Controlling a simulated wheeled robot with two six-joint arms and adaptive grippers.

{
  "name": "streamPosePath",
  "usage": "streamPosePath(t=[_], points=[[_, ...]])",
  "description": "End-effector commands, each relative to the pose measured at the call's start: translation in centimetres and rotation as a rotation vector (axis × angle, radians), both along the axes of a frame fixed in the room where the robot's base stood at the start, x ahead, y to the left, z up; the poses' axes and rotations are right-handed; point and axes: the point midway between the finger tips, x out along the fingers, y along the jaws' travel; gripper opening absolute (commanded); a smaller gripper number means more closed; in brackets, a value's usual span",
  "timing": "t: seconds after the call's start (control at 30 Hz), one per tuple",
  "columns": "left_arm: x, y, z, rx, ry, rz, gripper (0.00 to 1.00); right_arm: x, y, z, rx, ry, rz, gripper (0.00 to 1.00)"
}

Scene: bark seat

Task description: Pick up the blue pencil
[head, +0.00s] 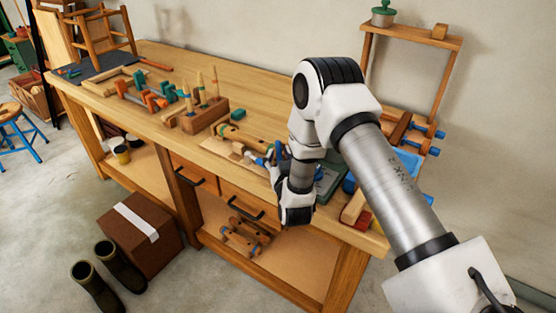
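My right arm reaches in from the lower right over the front of the wooden workbench (170,75). Its wrist hangs at the bench's front edge. The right gripper (272,156) is small, dark and partly hidden by the wrist, so I cannot see whether its fingers are open or shut. A small blue thing (258,161) shows at the fingertips, beside a pale board (228,150). It may be the blue pencil, but it is too small to be sure. I cannot tell whether the gripper touches it. My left gripper is out of view.
A wooden block with upright tools (204,118) and clamps (150,97) stand left of the gripper. A blue tray (408,160) and a wooden rack (410,35) are to the right, partly behind my arm. A cardboard box (140,235) and boots (108,275) stand on the floor.

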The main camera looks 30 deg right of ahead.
Motion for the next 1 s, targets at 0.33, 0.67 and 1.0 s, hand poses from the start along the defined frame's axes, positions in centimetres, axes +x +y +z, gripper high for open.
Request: streamPosePath(t=[0.33,0.67,1.0], points=[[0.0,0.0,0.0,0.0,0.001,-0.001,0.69,-0.1,0.0,0.1,0.001,-0.001,-0.001,0.01],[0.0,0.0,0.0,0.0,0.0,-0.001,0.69,-0.1,0.0,0.1,0.0,-0.002,-0.001,0.01],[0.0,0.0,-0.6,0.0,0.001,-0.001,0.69,0.0,0.0,3.8,0.001,-0.006,-0.001,0.0]])
